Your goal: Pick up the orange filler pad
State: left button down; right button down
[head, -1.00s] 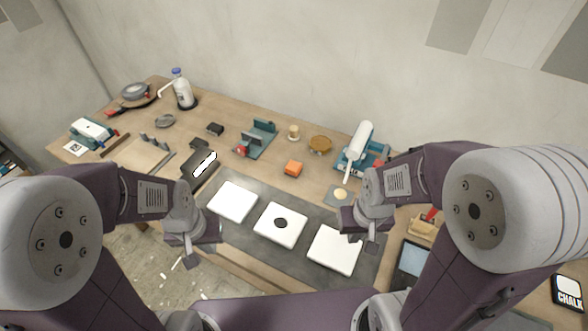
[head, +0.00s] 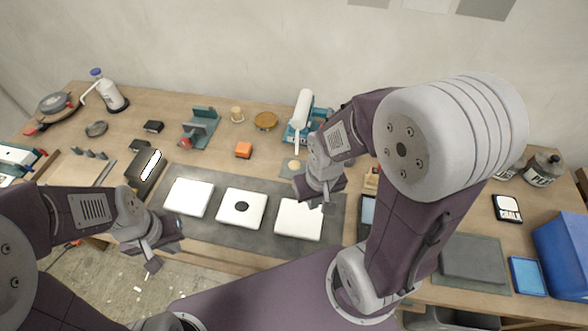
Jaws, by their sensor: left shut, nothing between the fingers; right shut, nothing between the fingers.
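The orange filler pad (head: 243,150) is a small orange block lying on the wooden bench, behind the white tiles and in front of a round amber dish. My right gripper (head: 328,203) is shut and empty, above the right white tile's far right corner, to the right of the pad and nearer to me. My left gripper (head: 150,262) is shut and empty, in front of the bench edge at the lower left, well away from the pad. Nothing covers the pad.
Three white tiles (head: 189,197) lie on a dark mat (head: 262,233); the middle one has a black spot. A teal holder (head: 200,128) stands left of the pad, and a white caulking tube (head: 303,110) on a teal stand is to its right. Bare wood surrounds the pad.

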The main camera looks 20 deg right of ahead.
aim_at(244, 149)
jog(key=i+j, duration=0.1)
jog(key=j, duration=0.25)
jog(key=i+j, duration=0.1)
jog(key=j, duration=0.25)
jog(key=i+j, duration=0.1)
jog(key=j, duration=0.25)
jog(key=i+j, duration=0.1)
jog(key=j, duration=0.25)
